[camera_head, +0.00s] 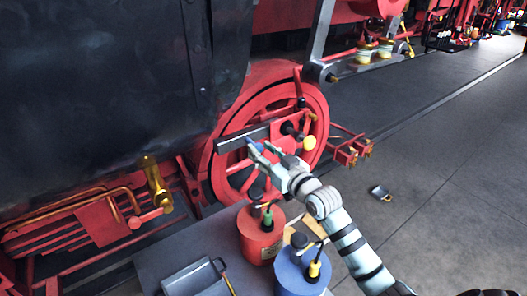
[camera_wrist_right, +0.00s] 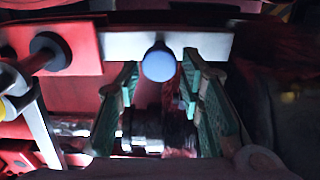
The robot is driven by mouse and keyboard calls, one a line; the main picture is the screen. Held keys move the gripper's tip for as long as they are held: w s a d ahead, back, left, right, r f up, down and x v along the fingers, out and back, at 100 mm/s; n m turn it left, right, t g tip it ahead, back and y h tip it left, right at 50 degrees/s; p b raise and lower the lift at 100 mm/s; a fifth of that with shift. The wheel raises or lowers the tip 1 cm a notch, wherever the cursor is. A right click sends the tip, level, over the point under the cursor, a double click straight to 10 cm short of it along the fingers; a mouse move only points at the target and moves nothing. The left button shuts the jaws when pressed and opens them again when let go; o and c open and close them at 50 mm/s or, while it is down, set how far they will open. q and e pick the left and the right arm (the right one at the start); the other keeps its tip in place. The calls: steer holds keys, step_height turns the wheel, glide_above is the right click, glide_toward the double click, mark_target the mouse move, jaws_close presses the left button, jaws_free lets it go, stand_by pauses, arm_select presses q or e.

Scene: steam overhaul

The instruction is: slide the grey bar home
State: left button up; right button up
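The grey bar (camera_head: 232,140) lies across the upper part of a red spoked wheel in the head view. In the right wrist view the grey bar (camera_wrist_right: 205,43) runs across the top, with a round blue knob (camera_wrist_right: 158,62) on its face. My right gripper (camera_head: 256,149) is at the bar, its fingers open. In the wrist view my right gripper (camera_wrist_right: 160,78) has one green-padded finger on each side of the knob, with gaps showing. Whether the knob sits fully between the pads in depth I cannot tell. My left gripper is not in view.
The large dark engine body (camera_head: 100,80) fills the left.

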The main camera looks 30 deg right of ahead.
steer(key=shift+w, duration=0.1)
jaws_close()
steer(key=d, duration=0.1)
steer(key=d+b, duration=0.2)
steer(key=shift+w, duration=0.25)
steer(key=shift+o, duration=1.7)
jaws_free()
steer(key=shift+d, duration=0.1)
steer(key=shift+o, duration=0.8)
steer(key=shift+w+d+f, duration=0.1)
steer(key=shift+d+f, duration=0.05)
steer(key=shift+d, duration=0.1)
